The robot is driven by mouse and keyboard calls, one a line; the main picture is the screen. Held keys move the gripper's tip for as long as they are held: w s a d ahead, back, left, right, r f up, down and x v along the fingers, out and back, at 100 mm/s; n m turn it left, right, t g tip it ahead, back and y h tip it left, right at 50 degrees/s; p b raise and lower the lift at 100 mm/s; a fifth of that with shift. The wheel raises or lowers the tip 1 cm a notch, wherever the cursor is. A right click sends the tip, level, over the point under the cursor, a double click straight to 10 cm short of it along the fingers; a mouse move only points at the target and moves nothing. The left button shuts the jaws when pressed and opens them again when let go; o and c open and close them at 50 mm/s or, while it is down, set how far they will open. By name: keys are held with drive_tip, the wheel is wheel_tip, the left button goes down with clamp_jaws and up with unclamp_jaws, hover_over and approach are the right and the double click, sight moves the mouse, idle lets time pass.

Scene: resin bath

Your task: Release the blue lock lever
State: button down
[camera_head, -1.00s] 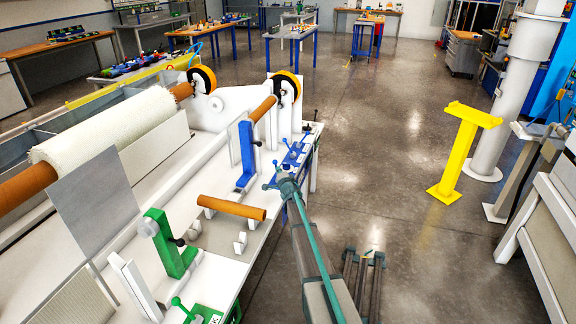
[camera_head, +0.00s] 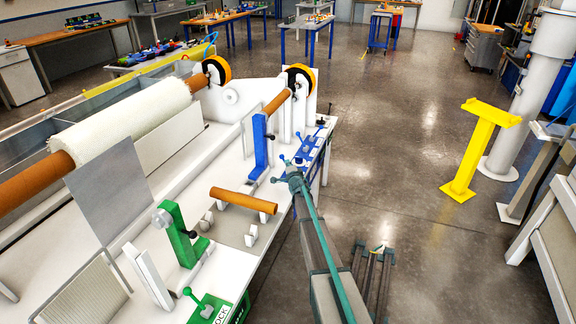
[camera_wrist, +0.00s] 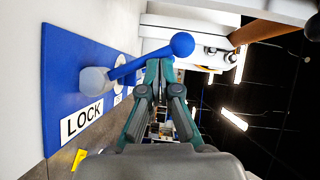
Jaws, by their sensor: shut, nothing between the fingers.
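The blue lock lever (camera_wrist: 145,62) shows in the wrist view as a blue bar with a round ball end, running from a grey hub on a blue plate (camera_wrist: 60,75) marked LOCK. My gripper (camera_wrist: 160,68) is shut and empty, with its fingertips close beneath the lever, near the ball. I cannot tell whether they touch it. In the head view, my gripper (camera_head: 293,170) is at the right edge of the white machine, by the blue plate (camera_head: 312,146); the lever there is small and partly hidden by the gripper.
A blue upright support (camera_head: 260,148) stands left of my gripper, with a brown tube (camera_head: 243,200) in front. A green support (camera_head: 180,235) and green lever (camera_head: 193,297) are nearer. A yellow stand (camera_head: 480,145) is to the right. The floor between is mostly clear.

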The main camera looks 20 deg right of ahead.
drive_tip(key=shift+r, duration=0.1)
drive_tip(key=s+r+p, duration=0.1)
drive_tip(key=p, duration=0.1)
drive_tip(key=shift+s+d+p, duration=0.1)
drive_tip(key=shift+d+p, duration=0.3)
drive_tip(key=s+r, duration=0.3)
drive_tip(key=s, duration=0.8)
drive_tip(key=shift+a+r+b, duration=0.25)
drive_tip(key=shift+a+b, duration=0.1)
drive_tip(key=shift+b, duration=0.05)
